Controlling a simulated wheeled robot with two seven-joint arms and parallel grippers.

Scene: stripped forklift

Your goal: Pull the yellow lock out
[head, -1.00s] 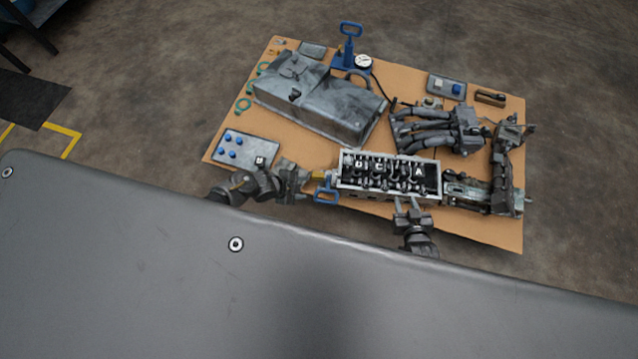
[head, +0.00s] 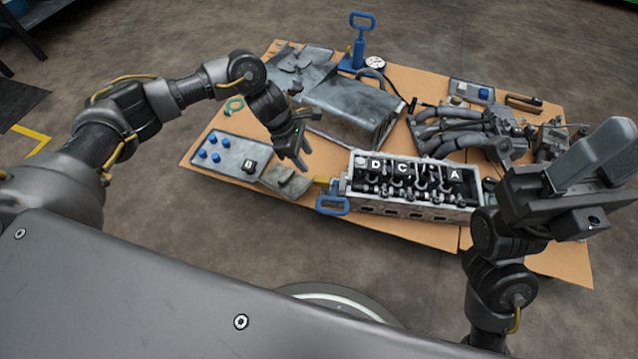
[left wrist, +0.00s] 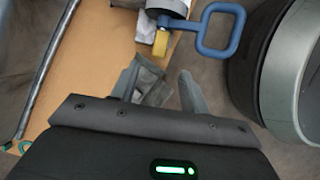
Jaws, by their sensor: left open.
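The yellow lock (head: 322,182) is a small block at the left end of the grey engine head (head: 425,212). It sits just above a blue loop handle (head: 333,206). In the left wrist view the yellow lock (left wrist: 160,42) is near the top, beside the blue handle (left wrist: 222,30). My left gripper (head: 298,161) is open and empty, above and to the left of the lock, pointing down. Its two fingers (left wrist: 158,88) stand apart in the left wrist view. My right gripper (head: 598,150) is raised close to the camera at the right; its finger gap is unclear.
A grey plate with blue knobs (head: 222,153) lies left of the lock, with a flat grey piece (head: 287,180) between them. A large grey cover (head: 350,108), a blue pump (head: 358,50) and dark pipes (head: 455,132) lie behind on the brown board (head: 405,232).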

